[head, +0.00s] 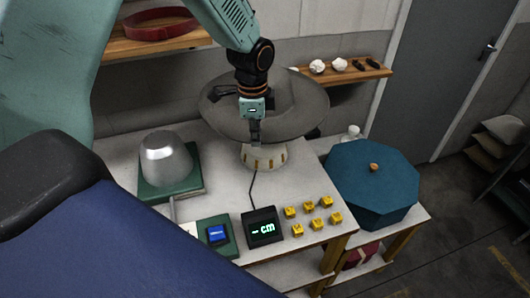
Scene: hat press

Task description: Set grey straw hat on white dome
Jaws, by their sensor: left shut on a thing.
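The grey straw hat (299,108) is at the back middle of the worktable, its wide brim spread out. My left gripper (254,138) comes down from above at the hat's near left side and is shut on it. Below the brim shows a white base with yellow marks (264,157), which appears to be the lower part of the white dome; its top is hidden behind the hat and gripper. I cannot tell whether the hat touches the dome. My right gripper is not in view.
A metal dome (165,157) stands on a green pad at left. A blue-button box (217,234), a display reading "cm" (264,227) and several yellow blocks (309,207) lie in front. A blue octagonal box (373,185) stands right. A wall shelf (345,75) is behind.

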